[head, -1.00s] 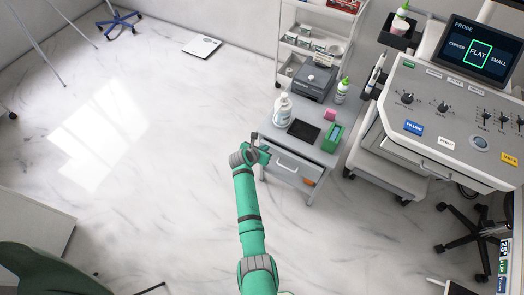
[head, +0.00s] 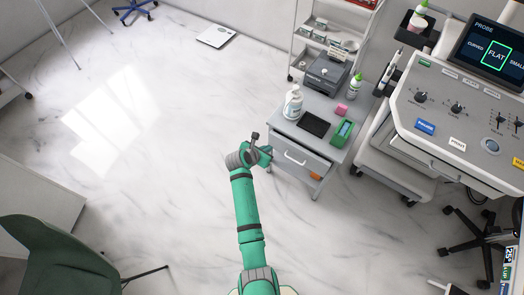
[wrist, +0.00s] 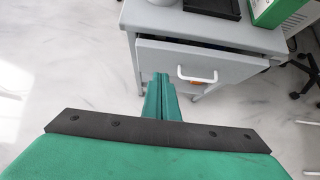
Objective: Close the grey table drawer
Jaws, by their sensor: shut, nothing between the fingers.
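The grey table (head: 286,124) stands right of my gripper in the head view. Its drawer (head: 306,164) is pulled partly out. In the wrist view the drawer front (wrist: 225,68) stands forward of the tabletop (wrist: 180,20), with a dark gap behind its upper edge. A white bar handle (wrist: 198,77) is on the front. My gripper (head: 267,157) is shut and empty, just left of the drawer front in the head view. In the wrist view its fingers (wrist: 161,88) overlap the left part of the front; I cannot tell whether they touch it.
A white pump bottle (head: 293,103), a black tray (head: 313,123), a pink block (head: 341,109) and a green box (head: 342,131) are on the tabletop. The ultrasound console (head: 450,120) stands close on the right. A green chair (head: 50,262) is at lower left.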

